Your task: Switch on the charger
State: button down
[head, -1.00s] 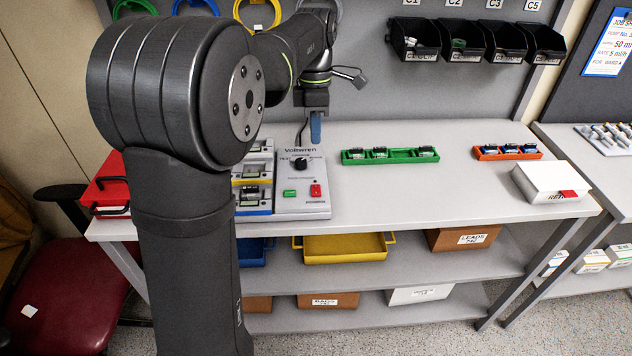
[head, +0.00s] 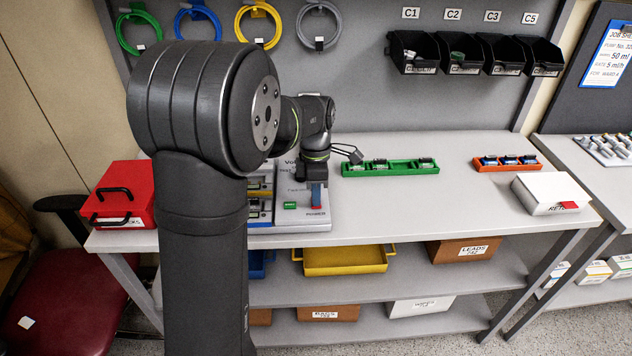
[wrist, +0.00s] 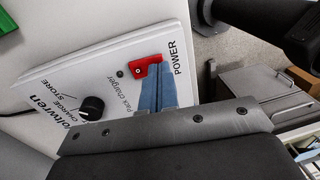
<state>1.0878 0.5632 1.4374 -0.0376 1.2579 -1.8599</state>
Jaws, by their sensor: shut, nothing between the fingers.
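The charger is a light grey Voltwren box (head: 318,226) on the bench, right of my upper arm in the head view. Its face fills the left of the wrist view (wrist: 60,80), with a black knob (wrist: 92,107) and a red switch (wrist: 143,66) beside the word POWER. My gripper (wrist: 158,72) is shut and empty, its blue fingertips right at the red switch. They overlap part of it; whether they press it I cannot tell.
A green button (head: 290,205) lies left of my gripper, and battery bays (head: 260,208) adjoin the charger. A green tray (head: 390,169), an orange tray (head: 506,163) and a white box (head: 548,193) stand to the right. The bench between is clear.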

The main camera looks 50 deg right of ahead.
jog(key=shift+f, duration=0.1)
jog(key=shift+s+f, duration=0.1)
jog(key=shift+f, duration=0.15)
dwell(0.3)
jog(key=shift+w+d+r, duration=0.25)
jog(key=shift+w+d, duration=0.25)
jog(key=shift+w, duration=0.05)
notch_tip(320, 180, up, 14)
jog(key=s+a, duration=0.1)
dwell(0.6)
jog(key=shift+s+a+f, duration=0.1)
